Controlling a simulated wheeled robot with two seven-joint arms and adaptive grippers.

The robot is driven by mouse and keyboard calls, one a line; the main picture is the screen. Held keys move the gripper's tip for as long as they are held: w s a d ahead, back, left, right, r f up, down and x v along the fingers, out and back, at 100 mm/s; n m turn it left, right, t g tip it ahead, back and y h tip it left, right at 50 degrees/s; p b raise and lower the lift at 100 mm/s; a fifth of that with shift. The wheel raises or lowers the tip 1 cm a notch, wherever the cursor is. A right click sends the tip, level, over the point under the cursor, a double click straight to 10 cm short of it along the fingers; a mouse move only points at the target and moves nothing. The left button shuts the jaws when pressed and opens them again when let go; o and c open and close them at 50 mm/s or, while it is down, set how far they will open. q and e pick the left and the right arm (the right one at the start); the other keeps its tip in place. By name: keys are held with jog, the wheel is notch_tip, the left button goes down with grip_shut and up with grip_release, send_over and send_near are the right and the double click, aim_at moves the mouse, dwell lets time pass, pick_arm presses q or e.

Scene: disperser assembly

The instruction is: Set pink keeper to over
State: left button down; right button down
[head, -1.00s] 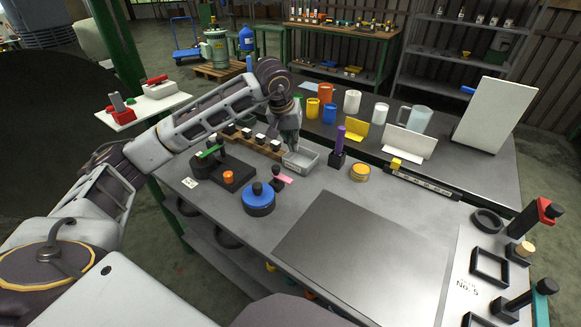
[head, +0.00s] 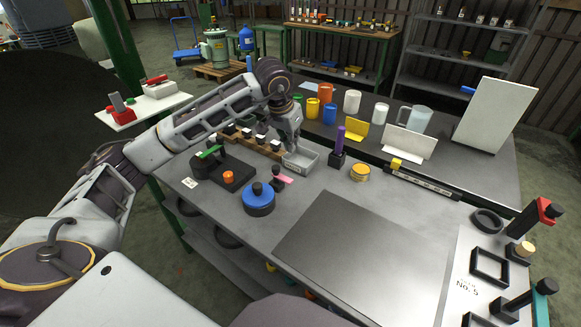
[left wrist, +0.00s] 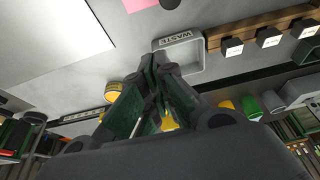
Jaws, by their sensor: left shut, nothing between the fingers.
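The pink keeper (head: 283,179) is a small flat pink piece beside a short black post (head: 275,186), just behind the blue round disc (head: 259,205) with a black knob. A pink patch, likely the same keeper, shows at the top edge in the left wrist view (left wrist: 140,4). My left gripper (head: 291,150) points down over the grey waste tray (head: 312,160), behind the pink keeper and apart from it. In the left wrist view the fingertips (left wrist: 154,62) are together and empty. My right gripper is not in view.
A black base with a green lever (head: 208,151) stands left of the blue disc. A purple-topped holder (head: 338,152) and a yellow round stack (head: 360,172) stand to the right of the tray. A large grey mat (head: 360,245) leaves clear room in front.

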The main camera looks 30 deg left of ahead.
aim_at(282, 177)
pick_arm(q)
jog(key=shift+f, duration=0.1)
jog(key=x, duration=1)
jog(key=shift+s+a, duration=0.2)
jog(key=shift+s, duration=1.2)
jog(key=shift+s+a+p, duration=0.1)
jog(key=shift+s+p, duration=0.2)
jog(key=shift+s, duration=0.3)
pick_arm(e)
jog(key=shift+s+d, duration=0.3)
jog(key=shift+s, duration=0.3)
